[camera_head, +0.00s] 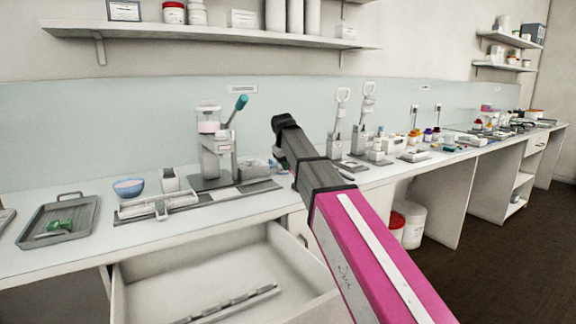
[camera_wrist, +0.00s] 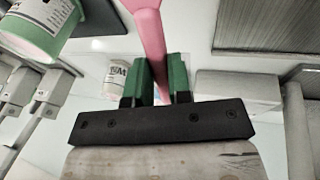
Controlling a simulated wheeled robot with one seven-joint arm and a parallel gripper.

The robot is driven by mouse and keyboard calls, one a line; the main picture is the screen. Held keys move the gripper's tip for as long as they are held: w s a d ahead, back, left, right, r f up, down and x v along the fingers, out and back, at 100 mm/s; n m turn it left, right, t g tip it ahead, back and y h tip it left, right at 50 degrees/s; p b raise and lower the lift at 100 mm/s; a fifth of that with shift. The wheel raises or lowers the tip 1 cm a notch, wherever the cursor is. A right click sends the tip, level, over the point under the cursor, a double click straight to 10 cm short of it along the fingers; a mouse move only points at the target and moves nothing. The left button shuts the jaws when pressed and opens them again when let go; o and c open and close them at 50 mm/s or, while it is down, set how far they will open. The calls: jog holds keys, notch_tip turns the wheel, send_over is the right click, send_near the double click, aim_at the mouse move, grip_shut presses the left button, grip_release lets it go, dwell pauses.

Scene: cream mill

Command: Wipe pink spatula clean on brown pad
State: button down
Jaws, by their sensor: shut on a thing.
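In the wrist view, my gripper (camera_wrist: 160,62) has two green fingers shut on the pink spatula (camera_wrist: 151,32). The spatula's pink shaft runs up from between the fingers and out of the top of the view, so its far end is out of sight. In the head view, my arm crosses the middle of the picture and hides most of the gripper and the spatula. I cannot make out a brown pad for certain in either view.
An open drawer (camera_head: 150,282) juts out below the counter (camera_head: 85,258). Several small jars and tools line the counter rightward.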

jog(key=shift+f, duration=0.6)
dwell(1.1)
jog(key=shift+w, duration=0.1)
jog(key=shift+w+a, duration=0.45)
jog(key=shift+w, duration=0.15)
jog(key=shift+s, duration=0.1)
jog(key=shift+s+d, duration=0.1)
jog(key=shift+s+d, duration=0.35)
jog(key=shift+s, duration=0.15)
jog(key=shift+w+a, duration=0.45)
jog(key=shift+w, duration=0.2)
jog(key=shift+s, duration=0.1)
